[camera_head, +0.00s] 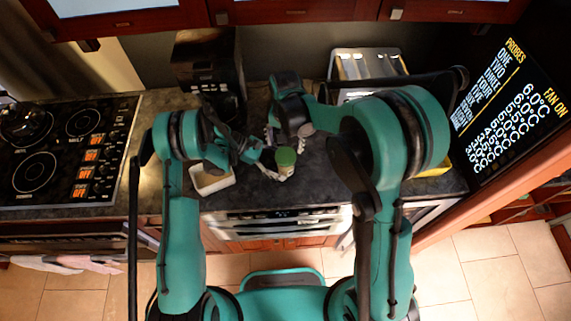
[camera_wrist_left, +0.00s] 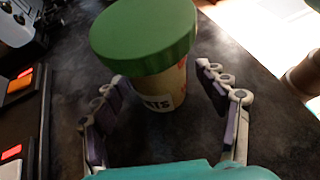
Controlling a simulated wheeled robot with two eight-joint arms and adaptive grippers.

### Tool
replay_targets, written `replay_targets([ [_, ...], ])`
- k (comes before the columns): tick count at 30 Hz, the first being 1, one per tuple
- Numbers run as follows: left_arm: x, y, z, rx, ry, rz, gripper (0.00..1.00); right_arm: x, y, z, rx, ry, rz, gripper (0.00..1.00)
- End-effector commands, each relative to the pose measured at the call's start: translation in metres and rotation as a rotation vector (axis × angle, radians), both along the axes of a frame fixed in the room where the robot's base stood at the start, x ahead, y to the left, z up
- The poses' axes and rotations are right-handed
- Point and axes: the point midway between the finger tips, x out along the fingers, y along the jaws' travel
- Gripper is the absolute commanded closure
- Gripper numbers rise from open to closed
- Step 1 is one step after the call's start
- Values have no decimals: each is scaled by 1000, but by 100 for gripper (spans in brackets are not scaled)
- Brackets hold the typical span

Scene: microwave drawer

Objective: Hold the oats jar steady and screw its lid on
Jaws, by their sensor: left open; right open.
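The oats jar (camera_head: 284,172) stands on the dark counter near its front edge, with a green lid (camera_head: 286,157) on top. In the left wrist view the jar (camera_wrist_left: 160,101) shows part of a lettered label, and the wide green lid (camera_wrist_left: 145,35) covers its mouth. I cannot tell whether the lid is threaded on. My left gripper (camera_head: 272,163) is open, with its fingers on either side of the jar; gaps show between them and the jar in the left wrist view (camera_wrist_left: 162,74). My right gripper (camera_head: 287,142) is open, above and just behind the lid, apparently empty.
A white open box (camera_head: 212,181) is on the counter left of the jar. A dark appliance (camera_head: 208,70) and a metal rack (camera_head: 366,65) stand at the back. A stove (camera_head: 70,150) is at left, a drawer front (camera_head: 280,222) below, and a yellow item (camera_head: 436,168) at right.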

Motion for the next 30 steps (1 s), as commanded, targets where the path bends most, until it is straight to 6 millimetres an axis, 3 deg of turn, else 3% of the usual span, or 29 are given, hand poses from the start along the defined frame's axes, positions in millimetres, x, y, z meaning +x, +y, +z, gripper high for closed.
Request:
replay_targets([
  [5,5,15,8,0,-1,3,27,0,0,0,0,0,0,25],
  [18,28,88,50,0,0,2,27,0,0,0,0,0,0,25],
  [30,31,101,57,0,0,0,27,0,0,0,0,0,0,25],
])
